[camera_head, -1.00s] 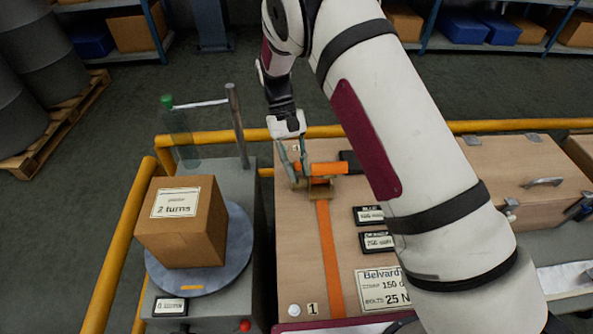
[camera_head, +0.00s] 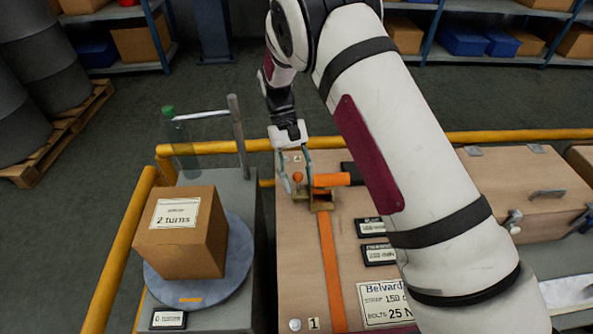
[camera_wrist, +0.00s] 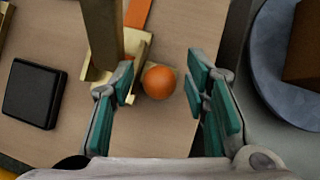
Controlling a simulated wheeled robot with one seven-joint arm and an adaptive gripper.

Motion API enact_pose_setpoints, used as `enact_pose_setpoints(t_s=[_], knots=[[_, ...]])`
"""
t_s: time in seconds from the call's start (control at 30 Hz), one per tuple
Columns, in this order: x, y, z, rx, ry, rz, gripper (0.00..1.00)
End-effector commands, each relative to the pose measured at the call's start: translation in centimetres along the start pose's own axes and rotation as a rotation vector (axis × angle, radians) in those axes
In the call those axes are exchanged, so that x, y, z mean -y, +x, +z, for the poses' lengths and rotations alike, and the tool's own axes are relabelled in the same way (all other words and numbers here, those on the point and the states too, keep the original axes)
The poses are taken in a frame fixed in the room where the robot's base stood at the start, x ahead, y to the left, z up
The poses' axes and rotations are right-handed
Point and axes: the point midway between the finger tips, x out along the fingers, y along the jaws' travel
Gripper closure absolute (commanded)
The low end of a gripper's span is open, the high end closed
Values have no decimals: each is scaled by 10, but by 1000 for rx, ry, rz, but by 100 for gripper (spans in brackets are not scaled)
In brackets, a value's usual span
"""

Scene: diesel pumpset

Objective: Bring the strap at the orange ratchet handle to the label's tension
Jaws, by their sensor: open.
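The orange ratchet handle (camera_head: 332,180) lies across the brass ratchet body (camera_head: 322,200) on the wooden crate top (camera_head: 297,240). The orange strap (camera_head: 329,265) runs from it toward the front. An orange round knob (camera_head: 297,177) sits left of the handle. My gripper (camera_head: 295,184) is open around the knob. In the wrist view the knob (camera_wrist: 159,82) lies between the teal fingers, apart from the right one and close to the left one. The brass ratchet (camera_wrist: 103,40) stands beside the left finger. The label (camera_head: 385,303) reads strap 150 and bolts 25 N, partly hidden by my arm.
Two black displays (camera_head: 378,254) lie right of the strap, their figures unclear. A cardboard box (camera_head: 181,235) marked "2 turns" stands on a round turntable (camera_head: 160,280) at left. A yellow rail (camera_head: 112,265) borders the bench. A wooden chest (camera_head: 520,190) stands at right.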

Motion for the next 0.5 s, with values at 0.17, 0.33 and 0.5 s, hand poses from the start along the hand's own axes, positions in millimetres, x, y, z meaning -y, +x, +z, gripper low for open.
enact_pose_setpoints(t_s=[0.17,0.33,0.5], knots=[[0,-16,-1,-4,-1,0,58],[0,-50,-2,-6,0,0,58],[0,-85,-1,-4,1,-1,58]])
